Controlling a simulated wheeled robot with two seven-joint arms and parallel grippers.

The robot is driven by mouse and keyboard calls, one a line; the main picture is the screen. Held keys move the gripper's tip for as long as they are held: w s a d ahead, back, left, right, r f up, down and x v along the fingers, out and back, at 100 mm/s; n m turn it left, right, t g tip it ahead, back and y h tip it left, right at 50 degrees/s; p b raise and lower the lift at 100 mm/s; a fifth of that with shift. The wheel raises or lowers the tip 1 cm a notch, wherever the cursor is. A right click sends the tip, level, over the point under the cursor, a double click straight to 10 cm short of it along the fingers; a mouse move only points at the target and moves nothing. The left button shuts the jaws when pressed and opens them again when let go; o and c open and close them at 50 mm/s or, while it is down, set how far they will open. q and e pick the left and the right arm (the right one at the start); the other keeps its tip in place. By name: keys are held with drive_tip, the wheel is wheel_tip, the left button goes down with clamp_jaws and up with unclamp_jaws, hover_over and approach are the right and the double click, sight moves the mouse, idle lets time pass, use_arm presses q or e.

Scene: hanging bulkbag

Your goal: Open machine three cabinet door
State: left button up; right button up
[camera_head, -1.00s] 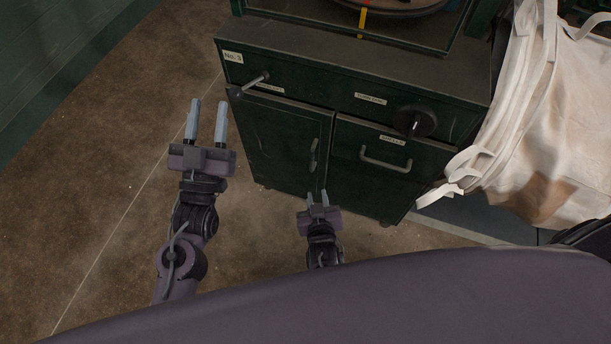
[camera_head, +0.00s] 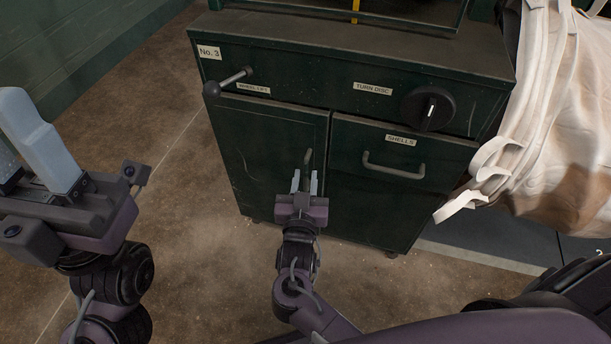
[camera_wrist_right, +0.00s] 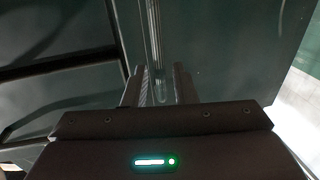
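The dark green machine cabinet (camera_head: 440,62) carries a "No. 3" label (camera_head: 209,52). Its left door (camera_head: 255,150) looks shut, with an upright metal handle (camera_head: 307,157) near the door's right edge. My right gripper (camera_head: 304,184) is open at this handle, its fingers pointing at the door. In the right wrist view, the handle (camera_wrist_right: 156,50) runs down toward the space between the two fingers (camera_wrist_right: 161,84); contact cannot be told. My left gripper (camera_head: 32,150) is open and empty at the far left, away from the cabinet.
A crank lever (camera_head: 231,82) sticks out above the door. A black knob (camera_head: 428,108) and the "SHELLS" drawer (camera_head: 372,185) with its handle (camera_head: 394,171) are at the right. A white bulk bag (camera_head: 560,120) hangs beside the cabinet. Floor (camera_head: 190,210) left of the cabinet is clear.

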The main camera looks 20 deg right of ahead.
drive_tip(key=shift+x, duration=1.2)
drive_tip(key=shift+c, duration=0.2)
clamp_jaws()
